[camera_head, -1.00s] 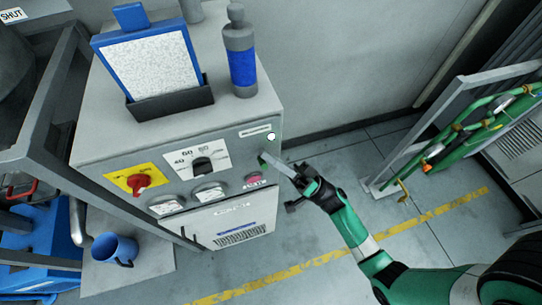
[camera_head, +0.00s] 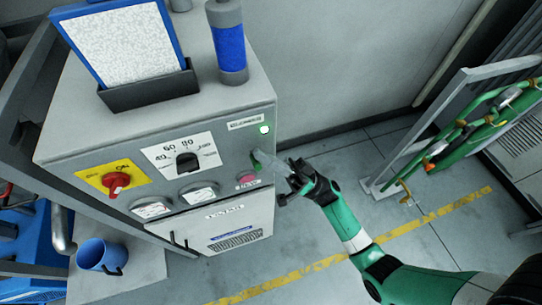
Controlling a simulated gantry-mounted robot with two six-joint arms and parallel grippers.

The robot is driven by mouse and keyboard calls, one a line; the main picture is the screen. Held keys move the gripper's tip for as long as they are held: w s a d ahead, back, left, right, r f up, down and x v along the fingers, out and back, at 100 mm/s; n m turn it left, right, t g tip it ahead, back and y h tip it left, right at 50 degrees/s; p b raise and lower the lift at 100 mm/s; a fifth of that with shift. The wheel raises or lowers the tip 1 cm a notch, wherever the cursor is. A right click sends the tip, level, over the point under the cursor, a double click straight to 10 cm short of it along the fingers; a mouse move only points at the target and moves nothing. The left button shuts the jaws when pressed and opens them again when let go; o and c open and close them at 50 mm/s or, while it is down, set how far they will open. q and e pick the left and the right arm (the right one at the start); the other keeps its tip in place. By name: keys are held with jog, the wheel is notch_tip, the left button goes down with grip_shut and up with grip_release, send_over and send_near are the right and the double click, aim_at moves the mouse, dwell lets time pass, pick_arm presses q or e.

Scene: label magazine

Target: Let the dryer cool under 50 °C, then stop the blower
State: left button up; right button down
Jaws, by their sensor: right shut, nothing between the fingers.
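The dryer (camera_head: 105,138) is a grey cabinet at the left. Its front panel carries a black dial (camera_head: 187,163) on a white scale marked 40 to 100. A red rotary switch (camera_head: 116,181) sits on a yellow plate. Two round gauges (camera_head: 152,208) show below; their readings are too small to tell. A pinkish-red button (camera_head: 246,177) is at the panel's right, and a green lamp (camera_head: 264,129) is lit above it. My left gripper is out of view.
A framed white panel (camera_head: 128,45) in a dark holder and a blue-banded bottle (camera_head: 230,52) stand on the cabinet top. A blue mug (camera_head: 97,255) is at lower left. Green pipes on a grey frame (camera_head: 440,140) stand at right. Open floor lies between.

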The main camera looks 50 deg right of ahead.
notch_tip(320, 180, down, 2)
jog(key=n+g+y+b, duration=0.2)
jog(key=n, duration=0.1)
jog(key=n+g+y+b, duration=0.2)
jog(key=n+g+y, duration=0.1)
jog(key=n, duration=0.1)
jog(key=n+g+y+b, duration=0.3)
jog(key=n, duration=0.1)
jog(key=shift+s+a+f, duration=0.1)
jog(key=shift+f, duration=0.6)
jog(key=b+v, duration=0.2)
jog(key=v, duration=0.9)
jog(key=shift+d+f+b, duration=0.25)
jog(key=shift+d+b, duration=0.05)
jog(key=shift+d, duration=0.05)
